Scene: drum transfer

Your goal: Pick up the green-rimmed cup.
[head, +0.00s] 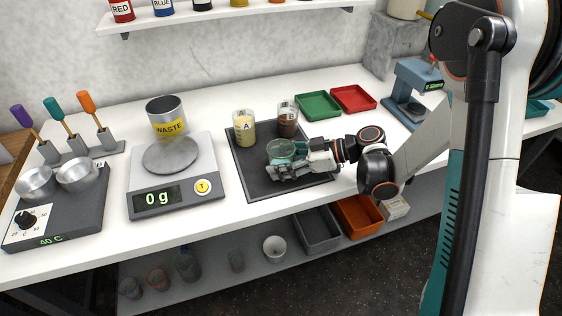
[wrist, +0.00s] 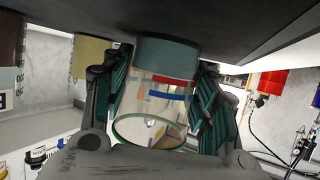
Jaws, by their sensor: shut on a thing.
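The green-rimmed cup (head: 281,152) is clear and stands upright at the front middle of the dark mat (head: 258,184). My gripper (head: 285,168) reaches in from the right and hides the cup's lower part in the head view. In the wrist view, which is upside down, the cup (wrist: 160,95) sits between the two dark green ribbed fingers of my gripper (wrist: 165,88). The fingers press on both sides of its wall. Its green rim faces down in that picture and its teal lower end is close to the mat. I cannot tell whether it touches the mat.
Beaker A (head: 244,127) with yellowish contents and beaker B (head: 288,120) with brown contents stand just behind the cup. A scale (head: 173,200) with a waste cup (head: 167,117) is on the left. Green (head: 318,106) and red (head: 353,99) trays lie behind on the right.

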